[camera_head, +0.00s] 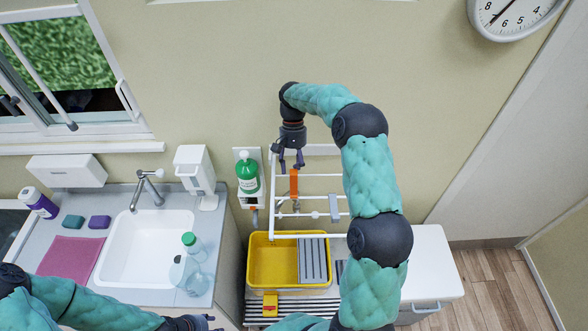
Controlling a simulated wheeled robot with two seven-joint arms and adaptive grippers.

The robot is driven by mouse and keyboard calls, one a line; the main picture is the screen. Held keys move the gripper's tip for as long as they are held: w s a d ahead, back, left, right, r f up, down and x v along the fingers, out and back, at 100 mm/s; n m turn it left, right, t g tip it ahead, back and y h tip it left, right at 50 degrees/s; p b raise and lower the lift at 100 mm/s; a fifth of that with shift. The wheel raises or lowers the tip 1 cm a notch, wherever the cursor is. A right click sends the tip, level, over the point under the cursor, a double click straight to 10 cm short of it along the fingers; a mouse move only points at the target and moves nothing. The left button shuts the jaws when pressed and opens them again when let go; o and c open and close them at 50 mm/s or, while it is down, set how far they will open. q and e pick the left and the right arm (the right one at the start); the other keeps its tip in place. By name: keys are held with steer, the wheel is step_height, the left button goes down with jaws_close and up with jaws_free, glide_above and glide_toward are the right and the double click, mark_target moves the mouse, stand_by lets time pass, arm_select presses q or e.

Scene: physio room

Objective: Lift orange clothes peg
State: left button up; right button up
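An orange clothes peg (294,184) stands upright at the white drying rack (310,236), at its upper left. My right gripper (291,162) comes down from above, directly over the peg. Its two fingers are spread apart, with the tips close to the peg's top end. I cannot tell whether they touch it. The peg's lower end is near a rack rail. My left gripper (205,322) is low at the bottom edge, partly cut off, far from the peg. I cannot tell its finger opening.
A grey peg-like piece (334,208) is on the rack's right side. A yellow tray (262,284) sits below. A green bottle (247,172) hangs on the wall close left of the rack. Clear bottles (195,246) stand beside the sink (130,262). The white top (432,264) at right is clear.

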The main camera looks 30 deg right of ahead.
steer(key=v, duration=1.1)
steer(key=shift+s, duration=0.2)
steer(key=shift+a, duration=0.1)
